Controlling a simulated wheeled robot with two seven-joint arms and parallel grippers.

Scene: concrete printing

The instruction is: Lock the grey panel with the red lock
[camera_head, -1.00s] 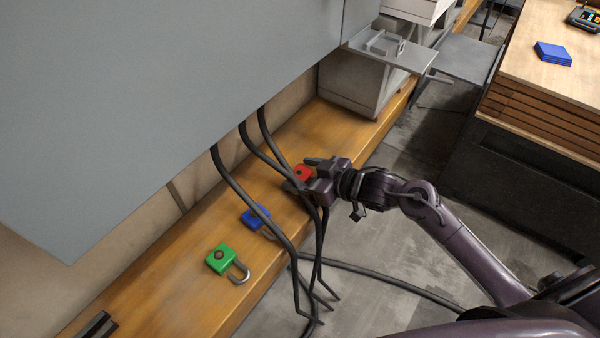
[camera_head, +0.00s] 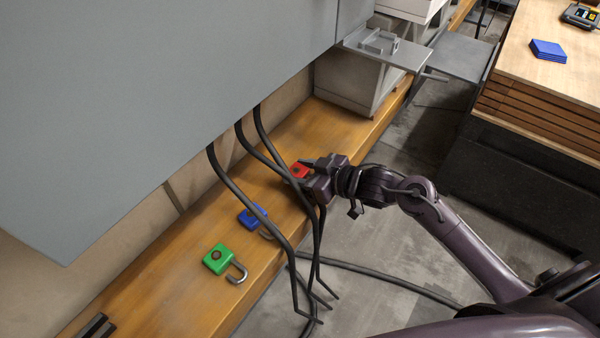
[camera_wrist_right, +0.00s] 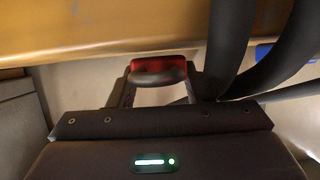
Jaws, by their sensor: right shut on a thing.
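The grey panel (camera_head: 160,90) is a large cabinet face filling the upper left of the head view. The red lock (camera_head: 299,170) is at the wooden ledge, between the fingers of my right gripper (camera_head: 306,172). The gripper is shut on it, and its fingers partly hide it. In the right wrist view the red lock (camera_wrist_right: 158,70) shows between the two fingertips (camera_wrist_right: 158,92), with its dark shackle towards the camera. I cannot tell whether the lock still touches the ledge. My left gripper is not in view.
A blue lock (camera_head: 252,217) and a green lock (camera_head: 218,259) lie on the wooden ledge (camera_head: 165,290). Black cables (camera_head: 255,205) hang from the cabinet close beside my right gripper. A grey machine (camera_head: 350,80) stands at the ledge's far end. A table (camera_head: 525,70) with a blue block (camera_head: 548,50) is at right.

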